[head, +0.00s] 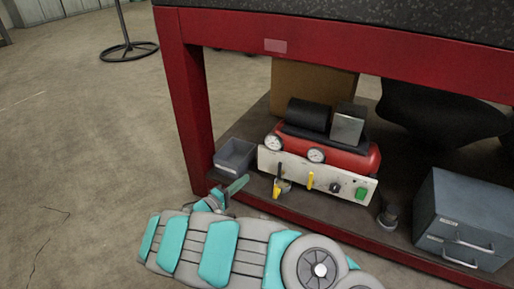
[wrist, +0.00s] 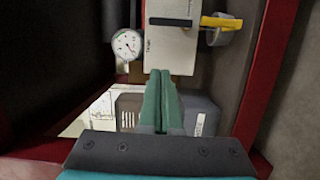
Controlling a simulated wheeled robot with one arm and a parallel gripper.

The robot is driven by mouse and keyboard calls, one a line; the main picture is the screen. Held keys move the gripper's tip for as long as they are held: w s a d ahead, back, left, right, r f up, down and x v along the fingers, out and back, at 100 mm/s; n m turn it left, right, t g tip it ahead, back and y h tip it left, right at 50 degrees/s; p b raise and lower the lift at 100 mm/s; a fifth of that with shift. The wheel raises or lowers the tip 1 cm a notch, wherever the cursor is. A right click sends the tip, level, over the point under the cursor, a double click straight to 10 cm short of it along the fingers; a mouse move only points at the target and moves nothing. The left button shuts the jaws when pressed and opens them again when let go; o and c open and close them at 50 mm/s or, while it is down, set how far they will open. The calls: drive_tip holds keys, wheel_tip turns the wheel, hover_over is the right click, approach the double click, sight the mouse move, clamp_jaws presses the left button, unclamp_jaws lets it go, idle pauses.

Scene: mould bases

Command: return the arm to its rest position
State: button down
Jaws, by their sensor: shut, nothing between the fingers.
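My gripper (head: 237,186) is at the end of my teal and grey arm, beside the red table's near left leg in the head view. Its green fingers point toward the lower shelf. In the wrist view the two fingers of my gripper (wrist: 161,98) lie together, shut and empty. My arm stretches across the bottom of the head view, low in front of the shelf.
A red compressor (head: 365,161) with gauges and a pale valve panel (head: 325,180) stands on the lower shelf. A grey bin (head: 235,155) is near my fingers. A blue-grey drawer box (head: 465,215) stands right.

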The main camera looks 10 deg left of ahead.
drive_tip(key=s+d+r+m+g+h+p, duration=0.1)
drive_tip(key=d+r+m+g+h+p, duration=0.25)
drive_tip(key=d+r, duration=0.7)
drive_tip(key=s+d+r+m+g+h, duration=0.15)
drive_tip(key=d+r+m+g, duration=0.4)
drive_tip(key=d, duration=0.85)
drive_tip(key=s+d+r+m+g+p, duration=0.1)
drive_tip(key=s+d+r+g, duration=0.4)
drive_tip(key=s+d+r, duration=0.4)
drive_tip(key=s+d+m+g+y+p, duration=0.1)
drive_tip(key=s+d+g+y+p, duration=0.2)
drive_tip(key=s, duration=0.5)
drive_tip(key=s+d+m+g+y+p, duration=0.1)
drive_tip(key=s+d+m+y, duration=0.2)
drive_tip(key=s, duration=0.6)
drive_tip(key=s+a+r+n+t+y+p, duration=0.1)
drive_tip(key=s+a+n+y+p, duration=0.2)
drive_tip(key=s+a+y, duration=0.6)
drive_tip(key=s+a, duration=0.3)
drive_tip(key=s, duration=0.1)
drive_tip(key=shift+s+r, duration=0.3)
drive_tip(key=shift+f, duration=0.1)
